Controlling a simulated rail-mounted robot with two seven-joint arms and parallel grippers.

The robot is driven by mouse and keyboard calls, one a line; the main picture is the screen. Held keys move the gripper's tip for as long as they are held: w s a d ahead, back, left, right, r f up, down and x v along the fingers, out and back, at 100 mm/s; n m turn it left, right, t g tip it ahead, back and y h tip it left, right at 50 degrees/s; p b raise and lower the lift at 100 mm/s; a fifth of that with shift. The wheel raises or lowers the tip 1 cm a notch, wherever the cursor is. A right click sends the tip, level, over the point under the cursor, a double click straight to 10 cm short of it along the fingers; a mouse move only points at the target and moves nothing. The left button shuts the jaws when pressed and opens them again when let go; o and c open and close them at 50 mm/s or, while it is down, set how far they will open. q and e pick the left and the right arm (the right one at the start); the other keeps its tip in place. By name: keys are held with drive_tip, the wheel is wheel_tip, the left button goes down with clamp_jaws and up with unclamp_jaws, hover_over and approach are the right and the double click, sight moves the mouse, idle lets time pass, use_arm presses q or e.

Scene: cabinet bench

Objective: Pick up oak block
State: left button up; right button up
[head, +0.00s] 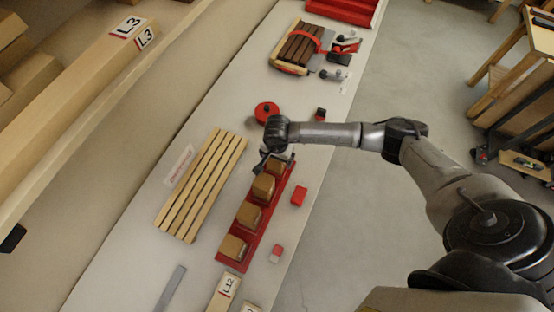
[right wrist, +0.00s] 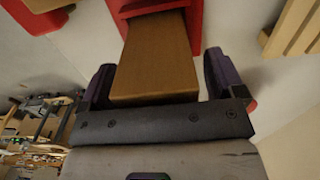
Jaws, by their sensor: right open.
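Several brown oak blocks (head: 248,216) stand in a row in a long red tray (head: 269,219) on the bench. My right gripper (head: 274,158) is over the far end of that row in the head view and partly hides the block there. In the right wrist view my right gripper (right wrist: 160,72) is open, with its two dark fingers on either side of one oak block (right wrist: 154,58). A gap shows beside the block at the right finger; contact at the left finger is hard to tell. The block's far end meets the red tray (right wrist: 150,8). My left gripper is not in view.
Pale wooden slats (head: 201,187) lie left of the tray. A red round object (head: 266,112) sits beyond the gripper. Small red pieces (head: 299,196) lie right of the tray near the bench edge. A slatted wooden item (head: 299,45) lies farther back. A shelf (head: 88,88) runs along the left.

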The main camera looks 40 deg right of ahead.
drive_tip(key=c, duration=1.2)
drive_tip(key=shift+o, duration=0.2)
drive_tip(key=shift+r, duration=0.1)
